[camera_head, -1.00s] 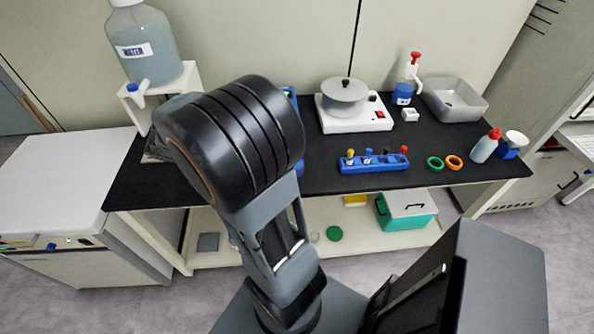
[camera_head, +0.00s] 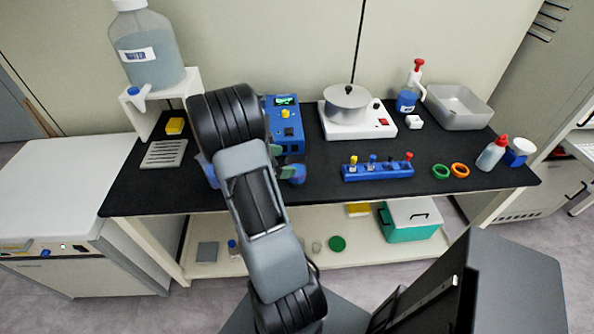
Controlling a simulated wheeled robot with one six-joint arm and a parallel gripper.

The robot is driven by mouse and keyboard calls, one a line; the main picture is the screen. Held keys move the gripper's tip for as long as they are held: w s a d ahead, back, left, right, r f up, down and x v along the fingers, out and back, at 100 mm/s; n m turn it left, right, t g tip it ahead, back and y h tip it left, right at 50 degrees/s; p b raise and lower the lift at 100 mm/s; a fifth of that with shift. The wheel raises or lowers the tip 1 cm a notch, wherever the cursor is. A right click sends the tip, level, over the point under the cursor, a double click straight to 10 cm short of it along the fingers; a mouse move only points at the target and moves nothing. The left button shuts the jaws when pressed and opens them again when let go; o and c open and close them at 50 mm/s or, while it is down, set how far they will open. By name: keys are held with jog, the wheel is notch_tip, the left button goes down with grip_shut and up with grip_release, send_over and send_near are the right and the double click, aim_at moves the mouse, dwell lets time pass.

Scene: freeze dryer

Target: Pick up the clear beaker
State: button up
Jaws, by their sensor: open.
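My gripper (camera_head: 250,172) shows only in part behind my arm link, over the front middle of the black bench top. Its bluish finger ends stick out on both sides of the link, apart from each other. No beaker shows between them, but the space there is mostly hidden. A small clear vessel (camera_head: 316,246) stands on the lower shelf, just right of my arm and below the gripper. It may be the clear beaker, but it is too small to tell. Another pale clear shape stands close to its left, partly by my arm.
The black bench top (camera_head: 325,184) holds a blue device (camera_head: 286,126), a white hotplate with a pot (camera_head: 347,103), a blue tube rack (camera_head: 378,171) and a grey basin (camera_head: 458,107). A large bottle (camera_head: 148,50) stands left. The lower shelf (camera_head: 290,262) holds a green box (camera_head: 412,219).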

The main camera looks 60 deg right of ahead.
aim_at(305, 160)
jog(key=shift+p+x, duration=0.35)
jog(key=shift+x, duration=2.45)
jog(key=c, duration=1)
jog(key=shift+r, duration=0.1)
jog(key=shift+c, duration=0.5)
jog(key=shift+r, duration=0.15)
